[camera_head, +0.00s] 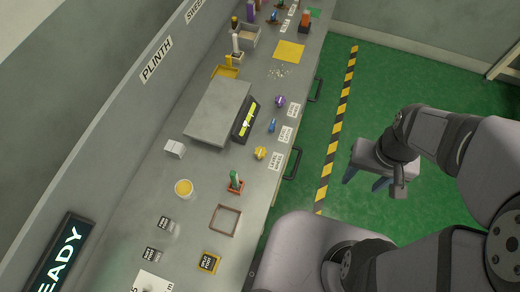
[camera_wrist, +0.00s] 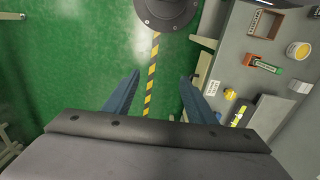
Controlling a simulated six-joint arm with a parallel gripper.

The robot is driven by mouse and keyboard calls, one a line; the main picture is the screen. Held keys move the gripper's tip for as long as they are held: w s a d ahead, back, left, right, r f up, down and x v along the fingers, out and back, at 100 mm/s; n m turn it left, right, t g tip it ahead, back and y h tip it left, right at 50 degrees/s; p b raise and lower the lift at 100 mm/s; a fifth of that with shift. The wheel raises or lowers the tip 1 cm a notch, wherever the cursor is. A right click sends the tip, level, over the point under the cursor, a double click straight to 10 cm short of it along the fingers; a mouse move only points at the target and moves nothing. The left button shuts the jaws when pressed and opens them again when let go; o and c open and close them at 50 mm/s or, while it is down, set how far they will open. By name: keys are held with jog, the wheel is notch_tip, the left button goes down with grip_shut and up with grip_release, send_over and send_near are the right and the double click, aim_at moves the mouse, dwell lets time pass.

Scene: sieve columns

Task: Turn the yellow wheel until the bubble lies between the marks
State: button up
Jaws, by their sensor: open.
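The yellow wheel (camera_head: 261,153) is a small round knob on the bench near its front edge, with a white label below it. It also shows at the right of the wrist view (camera_wrist: 229,93). The level (camera_head: 245,120) is a dark bar with a yellow-green strip against the grey plinth block; I cannot tell where its bubble lies against the marks. It shows in part in the wrist view (camera_wrist: 239,115). My gripper (camera_head: 366,181) is open and empty over the green floor, right of the bench and well apart from the wheel. Its fingers (camera_wrist: 157,97) are spread.
A purple wheel (camera_head: 280,101) and a blue knob (camera_head: 271,126) sit near the yellow wheel. A grey raised plate (camera_head: 218,112) stands behind the level. A green-handled tool (camera_head: 235,181) and a yellow cup (camera_head: 184,188) stand nearby. Drawer handles (camera_head: 292,164) stick out from the bench front.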

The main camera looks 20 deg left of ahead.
jog(key=s+a+f+n+g+b, duration=0.2)
jog(key=s+a+f+n+b, duration=0.15)
jog(key=a+f, duration=0.3)
jog(key=t+b, duration=0.2)
send_over(261, 151)
jog(key=f, duration=0.9)
jog(key=shift+s+d+f, duration=0.1)
jog(key=shift+s+f, duration=0.2)
jog(key=shift+w+a+r+m, duration=0.2)
jog(key=shift+w+m, duration=0.05)
jog(key=shift+m, duration=1.6)
jog(key=shift+f, duration=0.15)
jog(key=shift+f+p, duration=0.5)
jog(key=shift+f, duration=3.05)
